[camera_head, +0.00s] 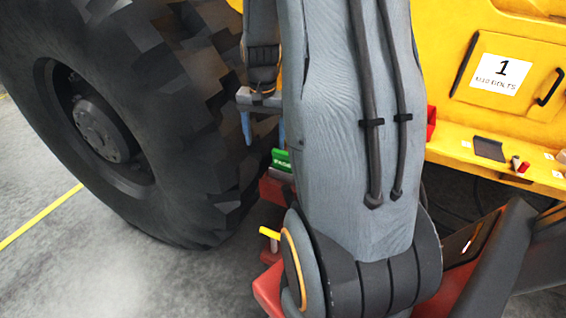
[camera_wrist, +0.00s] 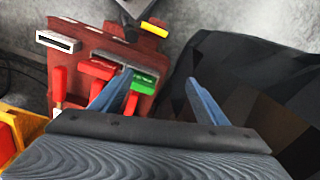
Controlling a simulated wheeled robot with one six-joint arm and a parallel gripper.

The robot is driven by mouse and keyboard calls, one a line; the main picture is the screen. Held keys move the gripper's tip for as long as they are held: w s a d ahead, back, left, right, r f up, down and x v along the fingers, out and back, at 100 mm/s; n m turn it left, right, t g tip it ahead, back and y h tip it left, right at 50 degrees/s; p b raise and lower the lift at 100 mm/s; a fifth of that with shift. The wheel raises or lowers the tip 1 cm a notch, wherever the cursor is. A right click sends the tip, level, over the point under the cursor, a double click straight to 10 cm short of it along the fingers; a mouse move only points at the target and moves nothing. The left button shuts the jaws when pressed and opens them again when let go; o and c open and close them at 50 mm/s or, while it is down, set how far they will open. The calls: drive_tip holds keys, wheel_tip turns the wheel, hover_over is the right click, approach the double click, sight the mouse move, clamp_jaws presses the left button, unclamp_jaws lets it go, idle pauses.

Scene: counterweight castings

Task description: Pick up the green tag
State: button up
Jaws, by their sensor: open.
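The green tag (camera_wrist: 146,80) with white lettering sits on a red rack (camera_wrist: 88,44) in the wrist view, just beyond my left finger, which overlaps its near left side. The tag also shows in the head view (camera_head: 281,160), partly hidden behind my arm. My gripper (camera_wrist: 160,78) is open, its two blue fingers apart with nothing held between them. In the head view my gripper (camera_head: 264,138) points down just above and left of the tag, beside the big tyre. I cannot tell whether a finger touches the tag.
Red tags (camera_wrist: 97,68) sit left of the green tag. A white slotted block (camera_wrist: 58,41), a red handle (camera_wrist: 58,85) and a yellow-ended piece (camera_wrist: 154,29) are also on the rack. The large black tyre (camera_head: 150,110) stands close by. A yellow machine body (camera_head: 440,90) is at right.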

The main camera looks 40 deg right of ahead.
sight(283, 153)
drive_tip(key=d+m, duration=0.1)
drive_tip(key=d, duration=0.1)
drive_tip(key=d+f+m, duration=0.1)
drive_tip(key=d, duration=0.1)
drive_tip(key=d+f, duration=0.1)
drive_tip(key=d, duration=0.1)
drive_tip(key=shift+s+d+m, duration=0.15)
drive_tip(key=shift+d+m, duration=0.2)
drive_tip(key=shift+m, duration=0.05)
drive_tip(key=shift+d+f, duration=0.15)
drive_tip(key=shift+f, duration=0.15)
drive_tip(key=shift+w+f+p, duration=0.15)
drive_tip(key=shift+f+p, duration=0.65)
drive_tip(key=shift+f, duration=1)
drive_tip(key=shift+w+f+p, duration=0.1)
drive_tip(key=shift+f+p, duration=0.65)
drive_tip(key=shift+f, duration=1)
drive_tip(key=c, duration=0.8)
